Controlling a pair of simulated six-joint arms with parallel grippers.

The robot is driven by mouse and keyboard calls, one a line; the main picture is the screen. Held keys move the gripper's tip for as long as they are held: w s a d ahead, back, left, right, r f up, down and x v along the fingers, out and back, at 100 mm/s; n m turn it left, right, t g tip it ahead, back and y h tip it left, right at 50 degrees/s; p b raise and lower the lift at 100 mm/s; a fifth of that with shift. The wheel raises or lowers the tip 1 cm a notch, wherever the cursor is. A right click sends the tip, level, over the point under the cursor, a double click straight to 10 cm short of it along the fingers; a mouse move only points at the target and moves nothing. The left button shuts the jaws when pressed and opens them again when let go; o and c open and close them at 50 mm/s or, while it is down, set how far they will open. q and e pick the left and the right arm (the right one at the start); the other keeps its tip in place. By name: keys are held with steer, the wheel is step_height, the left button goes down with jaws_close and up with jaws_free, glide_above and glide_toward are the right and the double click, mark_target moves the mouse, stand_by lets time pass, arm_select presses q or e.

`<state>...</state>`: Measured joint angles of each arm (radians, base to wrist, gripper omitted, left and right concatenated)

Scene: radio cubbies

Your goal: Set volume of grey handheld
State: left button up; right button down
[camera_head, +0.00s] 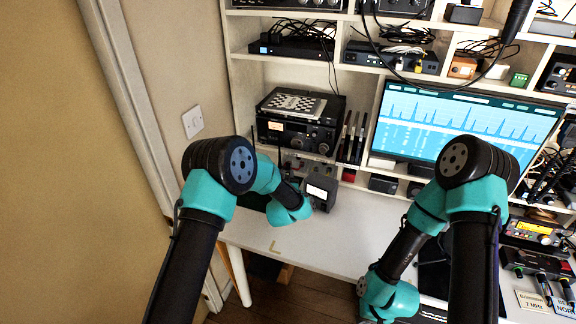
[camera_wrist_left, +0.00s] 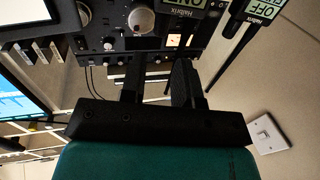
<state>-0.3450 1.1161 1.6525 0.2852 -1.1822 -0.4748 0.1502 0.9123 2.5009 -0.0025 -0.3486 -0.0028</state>
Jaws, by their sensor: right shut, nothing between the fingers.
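One handheld (camera_wrist_left: 202,22), with an ON display, is cut off by the top edge. The other handheld (camera_wrist_left: 246,20), with an OFF display, is at its right. Both look dark grey to black; I cannot tell which is the grey one. My left gripper (camera_wrist_left: 156,70) is open with an empty gap, its right finger near the ON handheld's antenna. In the head view my left arm hides the handhelds and the left gripper. My right gripper's fingers do not show.
A black radio (camera_head: 290,133) sits in the shelf, with a dark box (camera_head: 320,192) in front. A monitor (camera_head: 465,120) stands to the right. A light switch (camera_head: 193,122) is on the left wall. The front-left tabletop (camera_head: 300,245) is mostly clear.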

mark_target(288, 164)
arm_select(q)
steer(key=w, duration=0.7)
steer(key=shift+w+d, duration=0.15)
steer(key=shift+d, duration=0.15)
jaws_close()
